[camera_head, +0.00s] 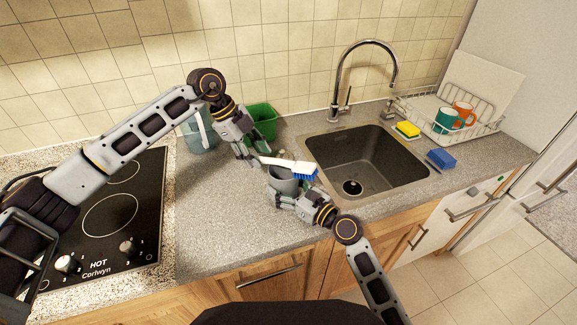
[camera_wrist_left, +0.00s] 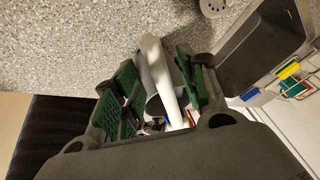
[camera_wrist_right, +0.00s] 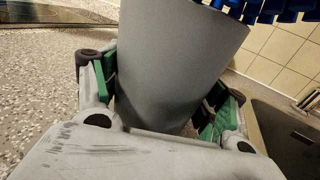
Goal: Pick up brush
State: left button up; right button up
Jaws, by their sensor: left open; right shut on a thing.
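The brush has a white handle (camera_wrist_left: 156,66) and blue bristles (camera_head: 305,171). In the head view it lies tilted across the top of a grey cup (camera_head: 283,184), its handle pointing left. My left gripper (camera_head: 252,160) is open at the handle end; in the left wrist view the handle runs between its green-padded fingers, and contact cannot be told. My right gripper (camera_head: 279,199) is shut on the grey cup, which fills the right wrist view (camera_wrist_right: 170,65). Blue bristles show above the cup's rim there (camera_wrist_right: 265,10). Whether the brush touches the rim is unclear.
The sink (camera_head: 360,165) with its tap (camera_head: 340,90) is right of the cup. A green container (camera_head: 262,121) and a translucent bluish container (camera_head: 199,135) stand behind my left gripper. The hob (camera_head: 110,215) is left. A dish rack (camera_head: 455,115), yellow sponge (camera_head: 407,129) and blue sponge (camera_head: 441,158) are right.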

pick_arm(q)
jog(key=shift+x, duration=1.3)
grip_shut()
